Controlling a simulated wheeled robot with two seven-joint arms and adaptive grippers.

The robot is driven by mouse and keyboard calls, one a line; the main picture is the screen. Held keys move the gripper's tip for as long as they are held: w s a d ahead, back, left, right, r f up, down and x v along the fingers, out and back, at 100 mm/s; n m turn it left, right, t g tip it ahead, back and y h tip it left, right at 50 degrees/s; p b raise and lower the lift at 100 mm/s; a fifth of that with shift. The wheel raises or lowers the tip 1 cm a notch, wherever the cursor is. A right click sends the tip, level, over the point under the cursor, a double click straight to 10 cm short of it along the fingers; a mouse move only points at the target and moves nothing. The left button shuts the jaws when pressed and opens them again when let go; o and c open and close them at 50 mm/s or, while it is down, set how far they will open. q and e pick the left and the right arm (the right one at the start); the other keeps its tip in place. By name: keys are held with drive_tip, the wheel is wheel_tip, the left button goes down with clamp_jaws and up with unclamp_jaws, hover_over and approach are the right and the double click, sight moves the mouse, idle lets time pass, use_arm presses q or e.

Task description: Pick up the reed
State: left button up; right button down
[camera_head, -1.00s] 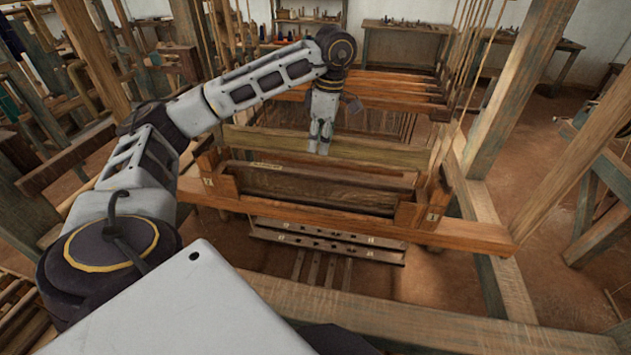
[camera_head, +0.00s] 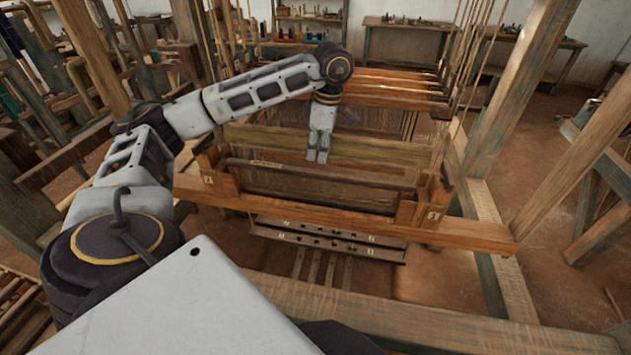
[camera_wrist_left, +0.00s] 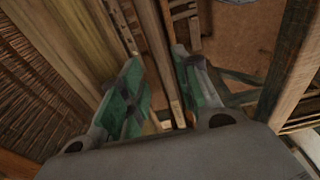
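A long dark-brown bar with a panel below it, which looks like the reed (camera_head: 290,184), sits in the wooden loom frame between two end blocks. I cannot be sure that it is the reed. My left gripper (camera_head: 318,159) points down at the bar's far edge. In the left wrist view, its green-padded fingers (camera_wrist_left: 160,85) stand apart. A narrow brown bar (camera_wrist_left: 158,45) runs lengthwise in line with the gap between them. Contact with the bar cannot be made out. My right gripper is not in view.
A greenish plank (camera_head: 390,154) runs just behind the bar. The frame's front beam (camera_head: 340,220) and a lower slotted board (camera_head: 330,240) lie nearer. Upright posts (camera_head: 530,100) stand at the right, and hanging cords (camera_head: 475,50) are beside them. Workbenches stand at the back.

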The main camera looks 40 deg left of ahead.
sight(316, 171)
use_arm(q)
drive_tip(key=shift+s+a+f, duration=0.1)
drive_tip(key=shift+a+f, duration=0.05)
drive_tip(key=shift+f, duration=1.05)
drive_tip(key=shift+a+f, duration=0.1)
drive_tip(key=shift+f, duration=1.05)
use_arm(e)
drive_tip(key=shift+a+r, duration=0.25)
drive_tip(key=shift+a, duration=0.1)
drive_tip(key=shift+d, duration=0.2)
use_arm(q)
drive_tip(key=shift+f+p, duration=0.4)
drive_tip(key=shift+f, duration=0.1)
drive_tip(key=shift+s+a+f+p, duration=0.15)
drive_tip(key=shift+f+p, duration=0.1)
drive_tip(key=shift+f, duration=0.8)
drive_tip(key=shift+w+a+f+p, duration=0.1)
drive_tip(key=shift+f+p, duration=0.1)
drive_tip(key=shift+f, duration=0.8)
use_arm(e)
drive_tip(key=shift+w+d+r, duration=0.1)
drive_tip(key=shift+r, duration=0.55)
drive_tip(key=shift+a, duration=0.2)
use_arm(q)
clamp_jaws()
